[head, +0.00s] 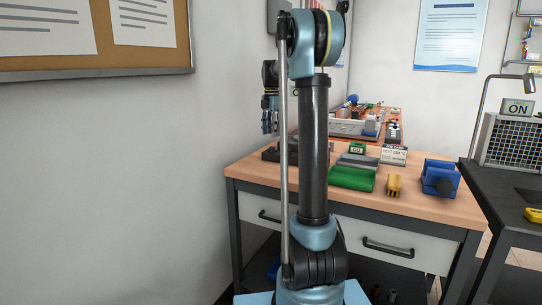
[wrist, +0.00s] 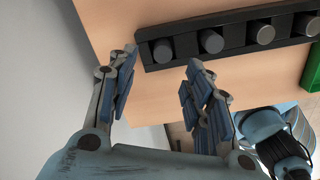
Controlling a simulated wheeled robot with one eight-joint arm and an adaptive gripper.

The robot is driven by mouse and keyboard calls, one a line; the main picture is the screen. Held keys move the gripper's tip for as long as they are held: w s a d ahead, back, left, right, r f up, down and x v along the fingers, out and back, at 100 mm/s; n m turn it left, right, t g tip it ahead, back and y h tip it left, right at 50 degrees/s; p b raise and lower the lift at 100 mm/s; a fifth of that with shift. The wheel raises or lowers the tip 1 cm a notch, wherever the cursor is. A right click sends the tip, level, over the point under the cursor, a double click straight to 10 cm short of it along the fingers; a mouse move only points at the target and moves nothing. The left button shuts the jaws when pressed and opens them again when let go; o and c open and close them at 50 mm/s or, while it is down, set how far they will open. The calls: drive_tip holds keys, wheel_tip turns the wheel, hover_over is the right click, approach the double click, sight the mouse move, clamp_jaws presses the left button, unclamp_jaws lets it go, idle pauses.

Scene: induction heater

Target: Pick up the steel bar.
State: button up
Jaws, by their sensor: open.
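A dark rack (wrist: 185,21) holds several grey round bars, seen end-on in the wrist view. One grey bar (wrist: 162,50) shows between my fingertips in that picture; another grey bar (wrist: 211,41) is to its right. I cannot tell which of them is the steel bar. My gripper (wrist: 162,62) is open and empty, with its blue-padded fingers apart; how far it is from the rack is unclear. In the head view my gripper (head: 268,122) points down above the left end of the wooden workbench (head: 420,196). My arm hides part of the dark rack (head: 272,154) there.
On the bench are a green block (head: 351,180), a yellow item (head: 394,185), a blue device (head: 439,178) and a small sign (head: 394,155). A cluttered board (head: 352,129) stands behind. A wall (head: 110,180) is at left, a dark table (head: 518,190) at right.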

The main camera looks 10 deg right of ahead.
sight(272, 152)
drive_tip(key=shift+d+f, duration=0.15)
drive_tip(key=shift+f, duration=3.55)
clamp_jaws()
